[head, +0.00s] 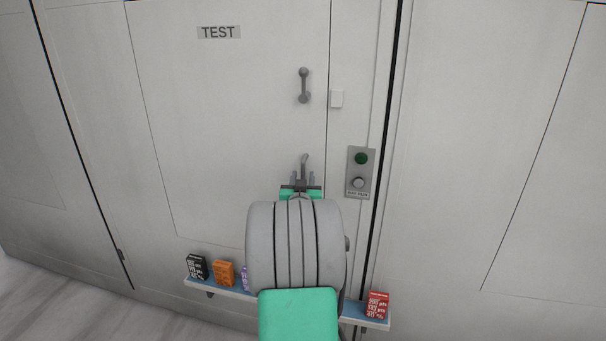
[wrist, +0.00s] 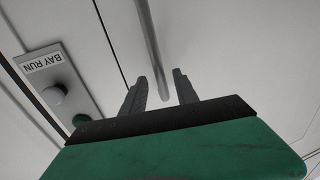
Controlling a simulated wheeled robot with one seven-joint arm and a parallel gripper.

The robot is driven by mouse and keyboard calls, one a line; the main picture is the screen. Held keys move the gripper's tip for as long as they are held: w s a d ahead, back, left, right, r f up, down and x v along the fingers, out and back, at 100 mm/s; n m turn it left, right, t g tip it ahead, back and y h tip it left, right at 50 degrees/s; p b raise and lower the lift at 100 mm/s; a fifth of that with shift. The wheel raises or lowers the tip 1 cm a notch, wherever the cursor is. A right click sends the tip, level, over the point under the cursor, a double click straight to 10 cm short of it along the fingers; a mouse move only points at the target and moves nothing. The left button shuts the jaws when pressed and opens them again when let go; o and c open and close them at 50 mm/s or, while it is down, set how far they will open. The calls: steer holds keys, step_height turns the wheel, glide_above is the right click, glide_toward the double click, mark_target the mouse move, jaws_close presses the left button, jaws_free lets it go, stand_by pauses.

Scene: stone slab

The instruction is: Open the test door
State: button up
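The test door (head: 230,120) is a light grey panel with a TEST sign (head: 218,32), and it looks closed in its frame. A grey bar handle (head: 304,86) sits upright near its right edge. Below it is a second slim grey handle (head: 304,160), its lower part hidden by my gripper (head: 302,180). In the wrist view a grey bar (wrist: 149,40) runs down between the fingers of my gripper (wrist: 160,76). The fingers are apart, one on each side of the bar, with gaps showing. Whether the bar's end lies deep between them is unclear.
Right of the door is a control plate (head: 360,172), marked BAY RUN in the wrist view (wrist: 58,80), with a green button and a pale knob. A low shelf (head: 235,290) holds several small boxes, partly behind my arm.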

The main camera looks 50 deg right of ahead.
steer(key=shift+x, duration=1.45)
steer(key=shift+c, duration=0.5)
jaws_close()
